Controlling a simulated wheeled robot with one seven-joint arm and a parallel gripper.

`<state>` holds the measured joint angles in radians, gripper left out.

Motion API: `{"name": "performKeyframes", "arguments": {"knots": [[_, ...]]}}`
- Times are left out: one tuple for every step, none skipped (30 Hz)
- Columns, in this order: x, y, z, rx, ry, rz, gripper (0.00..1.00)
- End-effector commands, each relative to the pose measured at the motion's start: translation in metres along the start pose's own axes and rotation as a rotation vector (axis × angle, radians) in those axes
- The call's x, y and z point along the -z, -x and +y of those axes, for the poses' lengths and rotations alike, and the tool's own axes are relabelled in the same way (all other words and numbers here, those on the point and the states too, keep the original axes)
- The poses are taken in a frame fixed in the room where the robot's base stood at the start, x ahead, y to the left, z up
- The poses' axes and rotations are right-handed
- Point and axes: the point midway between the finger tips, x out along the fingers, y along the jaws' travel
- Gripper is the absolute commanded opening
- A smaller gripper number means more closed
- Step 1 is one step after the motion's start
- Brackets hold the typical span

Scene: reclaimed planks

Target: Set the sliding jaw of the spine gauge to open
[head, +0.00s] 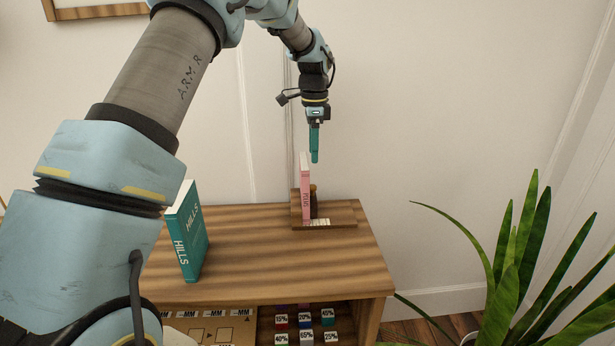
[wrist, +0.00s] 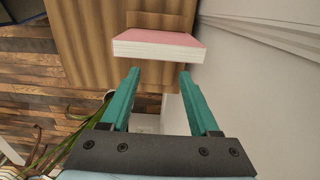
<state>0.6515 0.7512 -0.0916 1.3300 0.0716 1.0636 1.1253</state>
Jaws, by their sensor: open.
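The spine gauge (head: 342,217) is a small wooden stand on the right end of the cabinet top, with a white marked scale on its front. A pink book (head: 305,190) stands upright in it, beside a dark upright piece with a brassy top (head: 313,198). I cannot tell from here which part is the sliding jaw or where it sits. My gripper (head: 314,150) hangs above the gauge, fingers pointing down, clear of the book. In the wrist view my gripper (wrist: 160,82) is open and empty, with the pink book (wrist: 158,46) beyond the fingertips.
A teal book (head: 187,235) stands on the wooden cabinet (head: 270,262), left of the gauge. Small numbered blocks (head: 305,322) lie in the shelf below. A wall is close behind. A leafy plant (head: 520,270) stands at right. The cabinet top between teal book and gauge is clear.

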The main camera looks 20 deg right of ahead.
Motion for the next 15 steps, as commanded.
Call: {"name": "performKeyframes", "arguments": {"knots": [[0.0,0.0,0.0,0.0,0.0,0.0,0.62],[0.0,0.0,0.0,0.0,0.0,0.0,0.62],[0.0,-0.001,0.0,-0.001,0.0,0.0,0.62],[0.0,-0.002,0.0,-0.001,0.0,0.0,0.62],[0.0,-0.004,0.001,-0.002,0.0,-0.001,0.62],[0.0,-0.007,0.001,-0.003,0.0,-0.001,0.62],[0.0,-0.01,0.001,-0.003,0.0,-0.001,0.62],[0.0,-0.014,0.001,-0.003,0.0,-0.001,0.62],[0.0,-0.019,0.001,-0.004,0.0,-0.001,0.62],[0.0,-0.025,0.001,-0.004,0.0,-0.002,0.62],[0.0,-0.03,0.001,-0.004,0.0,-0.002,0.62],[0.0,-0.037,0.001,-0.004,0.0,-0.002,0.62],[0.0,-0.043,0.001,-0.004,0.0,-0.002,0.62],[0.0,-0.049,0.001,-0.005,0.0,-0.003,0.62],[0.0,-0.057,0.001,-0.003,0.0,-0.002,0.62]]}}
